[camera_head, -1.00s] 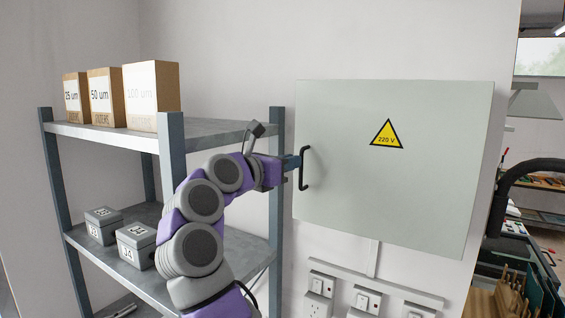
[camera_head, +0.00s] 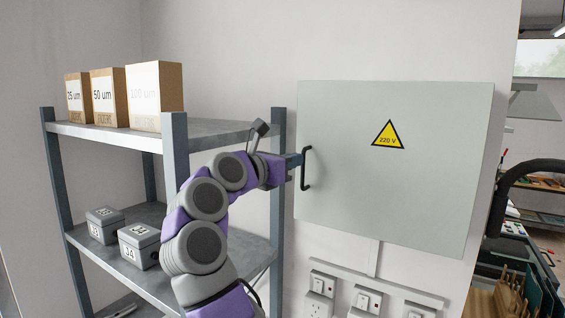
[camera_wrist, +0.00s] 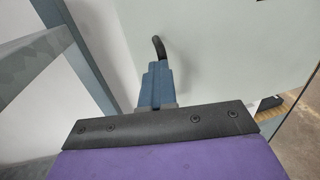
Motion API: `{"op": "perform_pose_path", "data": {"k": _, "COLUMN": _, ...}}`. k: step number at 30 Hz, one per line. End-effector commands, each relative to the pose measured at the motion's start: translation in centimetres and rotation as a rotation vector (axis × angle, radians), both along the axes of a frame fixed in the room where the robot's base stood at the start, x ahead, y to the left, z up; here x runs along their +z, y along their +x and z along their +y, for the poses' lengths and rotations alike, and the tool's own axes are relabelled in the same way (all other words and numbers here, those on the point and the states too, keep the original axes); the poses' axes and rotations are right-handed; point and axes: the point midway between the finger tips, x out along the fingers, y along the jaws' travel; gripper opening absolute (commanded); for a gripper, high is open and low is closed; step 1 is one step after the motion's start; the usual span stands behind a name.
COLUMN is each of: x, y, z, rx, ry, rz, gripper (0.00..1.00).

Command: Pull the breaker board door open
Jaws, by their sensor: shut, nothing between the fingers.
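The breaker board door (camera_head: 395,185) is a pale grey-green panel on the wall with a yellow 220 V warning triangle (camera_head: 388,135). It looks shut. Its black bar handle (camera_head: 305,168) is upright near the door's left edge. My gripper (camera_head: 296,160) comes in from the left, with its blue fingers together at the handle. In the wrist view the shut fingers (camera_wrist: 156,82) point at the door, and the handle's bent end (camera_wrist: 159,47) shows just beyond their tips. The rest of the handle is hidden behind the fingers. I cannot tell whether they touch it.
A metal shelf (camera_head: 215,132) stands left of the door, its post close behind my arm. It holds cardboard boxes (camera_head: 155,95) above and grey boxes (camera_head: 139,245) below. Sockets and switches (camera_head: 366,300) are below the door. A cluttered work area is at the right.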

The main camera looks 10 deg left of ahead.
Motion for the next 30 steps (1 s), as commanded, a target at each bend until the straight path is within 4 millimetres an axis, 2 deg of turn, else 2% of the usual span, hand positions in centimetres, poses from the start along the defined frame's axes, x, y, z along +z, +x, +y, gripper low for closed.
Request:
{"op": "perform_pose_path", "data": {"k": 1, "x": 0.71, "y": 0.1, "z": -1.07, "rx": -0.017, "ry": 0.0, "rz": -0.014, "gripper": 0.0}}
{"op": "perform_pose_path", "data": {"k": 17, "x": 0.68, "y": 0.14, "z": -1.17, "rx": -0.018, "ry": 0.0, "rz": -0.013, "gripper": 0.0}}
{"op": "perform_pose_path", "data": {"k": 29, "x": 0.56, "y": 0.06, "z": -1.6, "rx": -0.02, "ry": 0.005, "rz": -0.009, "gripper": 0.37}}
{"op": "perform_pose_path", "data": {"k": 30, "x": 0.53, "y": 0.07, "z": -1.7, "rx": -0.021, "ry": 0.006, "rz": -0.008, "gripper": 0.37}}
